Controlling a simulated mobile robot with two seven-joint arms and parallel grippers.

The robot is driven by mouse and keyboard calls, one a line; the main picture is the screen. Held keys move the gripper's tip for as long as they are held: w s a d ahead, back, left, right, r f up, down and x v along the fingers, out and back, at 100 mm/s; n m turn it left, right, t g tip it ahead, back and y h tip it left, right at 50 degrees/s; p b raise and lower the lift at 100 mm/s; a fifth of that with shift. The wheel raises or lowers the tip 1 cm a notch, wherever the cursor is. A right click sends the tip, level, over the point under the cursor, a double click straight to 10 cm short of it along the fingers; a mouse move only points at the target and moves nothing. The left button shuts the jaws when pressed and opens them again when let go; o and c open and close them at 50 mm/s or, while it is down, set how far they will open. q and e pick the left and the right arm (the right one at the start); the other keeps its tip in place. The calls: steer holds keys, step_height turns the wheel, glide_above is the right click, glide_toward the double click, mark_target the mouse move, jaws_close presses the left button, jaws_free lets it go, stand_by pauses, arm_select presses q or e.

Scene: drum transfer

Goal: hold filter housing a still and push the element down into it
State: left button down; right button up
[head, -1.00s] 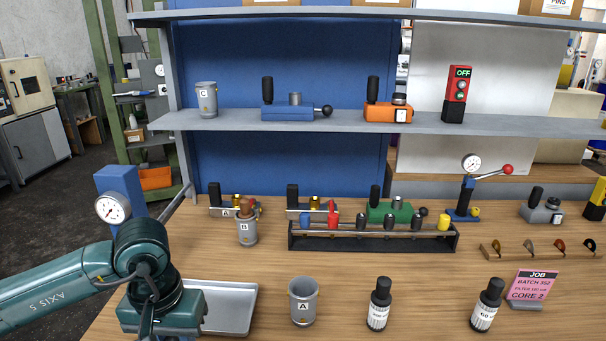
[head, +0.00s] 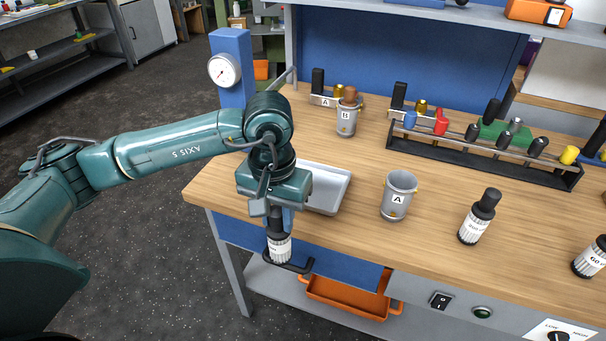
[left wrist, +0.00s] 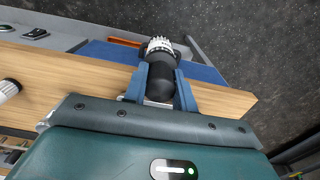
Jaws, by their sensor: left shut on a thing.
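Filter housing A (head: 398,196) is a grey open cup with an "A" label, standing upright on the bench near its front edge. Its mouth looks empty from here. My left gripper (head: 279,219) points down to the left of the housing, apart from it. Its blue fingers are shut on a black-topped cartridge with a white label (head: 280,248), which looks like an element. The cartridge hangs upright, seen against the bench front. In the left wrist view my gripper (left wrist: 163,76) clasps the cartridge's black part (left wrist: 160,88). My right gripper is not in view.
A metal tray (head: 336,188) lies just behind my left gripper. Cup B (head: 346,120) and a tool rack (head: 470,158) stand behind. A blue gauge post (head: 232,60) rises at the left corner.

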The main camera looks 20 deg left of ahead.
arm_select(q)
steer(key=w+d+r+n, duration=0.3)
steer(key=w+d+r, duration=0.35)
steer(key=w, duration=0.35)
steer(key=w+d+r+n, duration=0.3)
steer(key=w+d+r, duration=0.2)
steer(key=w+d, duration=0.3)
steer(key=w+d+r+n, duration=0.2)
steer(key=d+r, duration=0.2)
steer(key=r, duration=0.2)
steer(key=shift+d+r+n, duration=0.15)
steer(key=shift+d+n, duration=0.25)
